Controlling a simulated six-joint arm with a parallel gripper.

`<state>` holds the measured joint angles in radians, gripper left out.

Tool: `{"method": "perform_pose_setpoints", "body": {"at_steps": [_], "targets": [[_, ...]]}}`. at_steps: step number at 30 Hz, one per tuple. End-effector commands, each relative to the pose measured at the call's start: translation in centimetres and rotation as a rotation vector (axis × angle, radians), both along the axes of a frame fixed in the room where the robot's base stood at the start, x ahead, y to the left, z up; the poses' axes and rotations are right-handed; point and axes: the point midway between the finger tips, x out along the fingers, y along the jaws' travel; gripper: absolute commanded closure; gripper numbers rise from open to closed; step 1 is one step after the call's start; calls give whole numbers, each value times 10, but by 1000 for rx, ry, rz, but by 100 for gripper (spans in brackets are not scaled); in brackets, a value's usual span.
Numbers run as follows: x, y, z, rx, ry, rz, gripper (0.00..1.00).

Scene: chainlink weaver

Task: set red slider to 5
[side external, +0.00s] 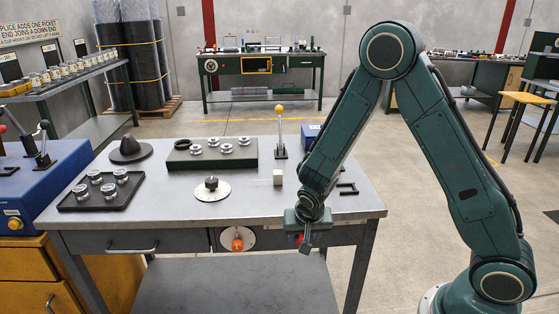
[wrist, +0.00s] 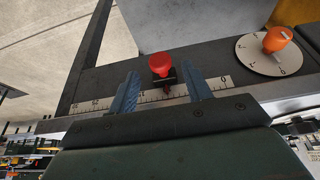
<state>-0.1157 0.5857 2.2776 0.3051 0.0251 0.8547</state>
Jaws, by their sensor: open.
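The red slider (wrist: 160,65) has a round red knob on a dark stem, on a track along a pale numbered scale (wrist: 150,96) in the wrist view. Its exact reading is too small and tilted to tell. My gripper (wrist: 162,78) is open, with one blue-grey finger on each side of the knob and visible gaps to both. I cannot tell how deep the knob sits between the fingers. In the side view my gripper (side external: 306,240) is at the table's front face, right of the drawer, and a bit of red (side external: 299,238) shows beside it, mostly hidden.
An orange knob on a white dial (side external: 237,238) is on the front face left of my gripper.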

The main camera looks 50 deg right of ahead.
Motion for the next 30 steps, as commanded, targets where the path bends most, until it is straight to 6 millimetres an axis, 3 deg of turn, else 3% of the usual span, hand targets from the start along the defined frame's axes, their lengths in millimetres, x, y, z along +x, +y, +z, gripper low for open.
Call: {"method": "perform_pose_setpoints", "body": {"at_steps": [9,23,30], "targets": [[7,-8,-25,0,1,0,51],[9,-9,-30,1,-1,0,51],[9,-9,-30,0,0,0,98]]}}
